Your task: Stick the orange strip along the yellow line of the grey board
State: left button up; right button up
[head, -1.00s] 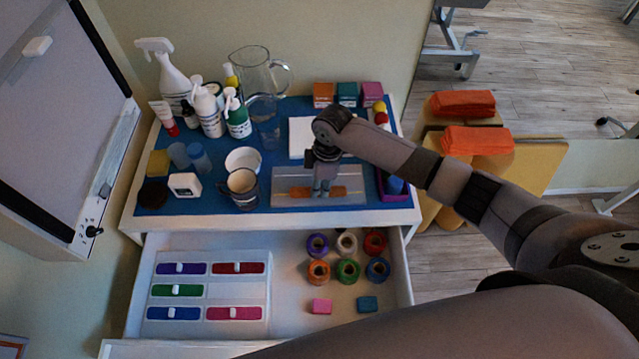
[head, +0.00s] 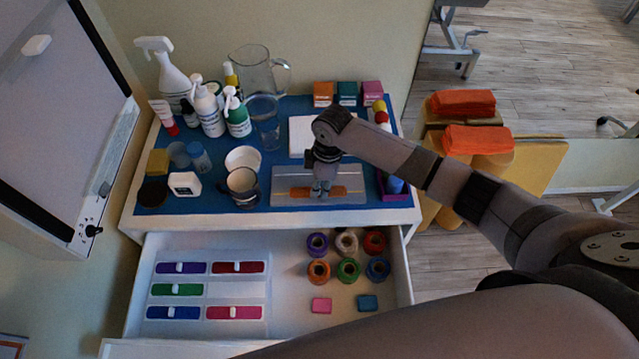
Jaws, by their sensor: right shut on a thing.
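The grey board (head: 285,176) lies flat on the blue top of the cabinet, at its front right. The orange strip (head: 300,192) lies lengthwise across the middle of the board, its ends showing on both sides of my right gripper. My right gripper (head: 321,192) comes down from above and is shut on the strip near its middle. The strip is at or very close to the board surface; I cannot tell whether it touches. My left gripper is out of the picture.
A metal mug (head: 243,187) stands just left of the board, and a purple tray (head: 393,190) sits right of it. A white pad (head: 302,135) lies behind. Bottles and a glass jug (head: 257,75) stand at the back left. Below, an open drawer (head: 290,300) holds tape rolls.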

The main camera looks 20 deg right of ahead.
dwell(0.3)
jog(key=o, duration=0.8)
jog(key=o, duration=0.6)
jog(key=shift+c, duration=0.2)
notch_tip(320, 180, up, 7)
jog(key=p, duration=0.7)
jog(key=shift+p, duration=0.35)
